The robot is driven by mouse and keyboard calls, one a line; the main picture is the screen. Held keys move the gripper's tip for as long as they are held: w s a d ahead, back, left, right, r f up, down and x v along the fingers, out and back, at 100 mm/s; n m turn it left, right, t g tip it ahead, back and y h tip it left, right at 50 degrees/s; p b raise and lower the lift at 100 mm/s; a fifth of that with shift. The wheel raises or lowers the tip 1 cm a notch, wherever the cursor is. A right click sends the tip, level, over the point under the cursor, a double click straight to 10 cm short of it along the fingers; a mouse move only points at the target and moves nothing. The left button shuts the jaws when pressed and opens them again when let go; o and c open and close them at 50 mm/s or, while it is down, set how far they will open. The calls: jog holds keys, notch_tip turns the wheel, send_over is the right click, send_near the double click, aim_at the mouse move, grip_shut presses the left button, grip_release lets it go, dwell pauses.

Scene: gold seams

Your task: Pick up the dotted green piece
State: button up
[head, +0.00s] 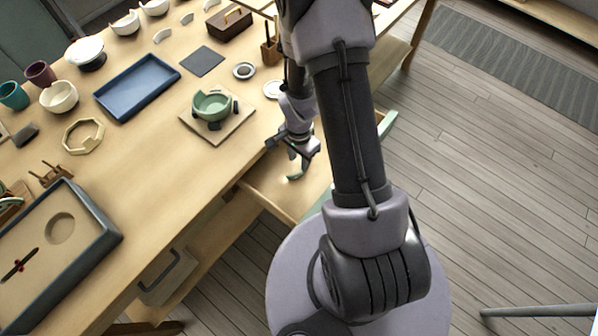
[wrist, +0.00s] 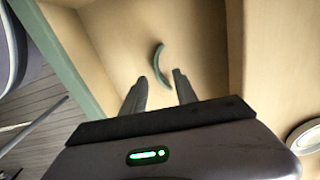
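A thin curved green piece (wrist: 161,65) lies on the bare floor of an open wooden drawer (wrist: 115,30). Its dots cannot be made out at this size. In the wrist view my gripper (wrist: 159,84) is open and empty, with the piece just beyond the fingertips and its near end close to the right finger. In the head view my gripper (head: 292,158) hangs over the drawer (head: 270,188) at the table's edge, and my arm hides much of the drawer. A green bowl (head: 212,104) sits in a dark holder on a square board (head: 232,127).
The drawer walls, including a green-edged front (wrist: 68,72), stand close around my gripper. The table (head: 160,180) holds a blue tray (head: 104,94), a dark square mat (head: 202,61), an octagonal ring (head: 69,141) and a large dark-rimmed tray (head: 108,238). Open floor (head: 490,180) lies to the right.

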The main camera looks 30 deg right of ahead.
jog(key=f+b, duration=0.1)
jog(key=f, duration=0.2)
jog(key=f+b, duration=0.1)
jog(key=f, duration=0.1)
jog(key=shift+s+d+f+b, duration=0.25)
jog(key=shift+d+f+b, duration=0.05)
jog(key=shift+r, duration=0.1)
grip_shut()
jog(key=shift+r, duration=0.1)
